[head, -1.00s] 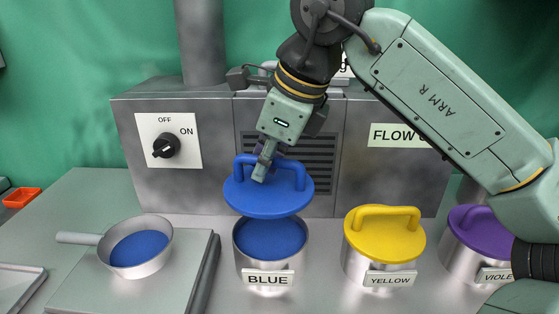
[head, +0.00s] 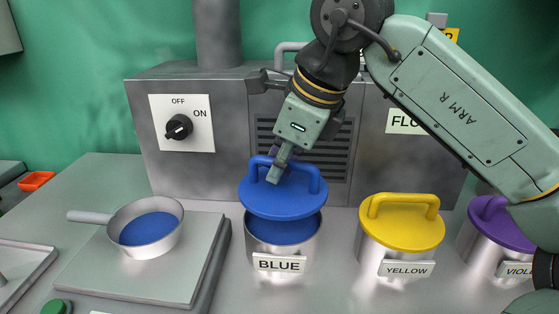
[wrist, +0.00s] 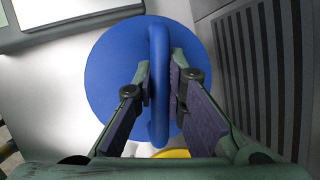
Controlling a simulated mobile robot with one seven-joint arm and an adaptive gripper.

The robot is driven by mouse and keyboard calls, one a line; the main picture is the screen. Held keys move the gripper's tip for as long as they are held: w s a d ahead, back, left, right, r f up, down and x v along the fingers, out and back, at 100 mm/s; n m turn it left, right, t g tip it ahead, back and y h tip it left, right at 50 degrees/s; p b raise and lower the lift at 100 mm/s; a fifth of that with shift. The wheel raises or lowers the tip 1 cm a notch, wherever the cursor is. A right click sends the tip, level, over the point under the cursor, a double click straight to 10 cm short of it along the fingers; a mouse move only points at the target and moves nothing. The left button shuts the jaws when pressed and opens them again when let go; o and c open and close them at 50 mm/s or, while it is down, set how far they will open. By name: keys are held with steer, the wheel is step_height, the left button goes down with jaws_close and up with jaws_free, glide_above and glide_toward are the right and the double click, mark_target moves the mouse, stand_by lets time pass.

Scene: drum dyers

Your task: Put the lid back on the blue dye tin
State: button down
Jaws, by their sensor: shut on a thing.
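The blue lid (head: 283,199) is a round disc with an arched handle. My gripper (head: 278,173) is shut on its handle; the wrist view shows the handle between the two fingers (wrist: 160,85). The blue dye tin (head: 283,255), a metal tin labelled BLUE, stands below with blue dye (head: 283,230) showing inside. The lid is over the tin's mouth, its back part overlapping the rear rim in the picture. A gap shows between lid and front rim. I cannot tell if the lid touches the rim at the back.
A yellow-lidded tin (head: 400,228) and a violet-lidded tin (head: 495,235) stand to the right. A pan of blue dye (head: 150,228) sits on a plate (head: 90,272) to the left. The metal machine (head: 235,130) with its OFF/ON knob (head: 179,127) stands close behind.

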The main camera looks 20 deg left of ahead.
mark_target(283, 187)
steer(key=shift+f+b, duration=1.7)
steer(key=shift+f, duration=0.75)
steer(key=shift+f, duration=0.25)
steer(key=c, duration=1.6)
jaws_free()
steer(key=shift+o, duration=0.2)
steer(key=v, duration=1.2)
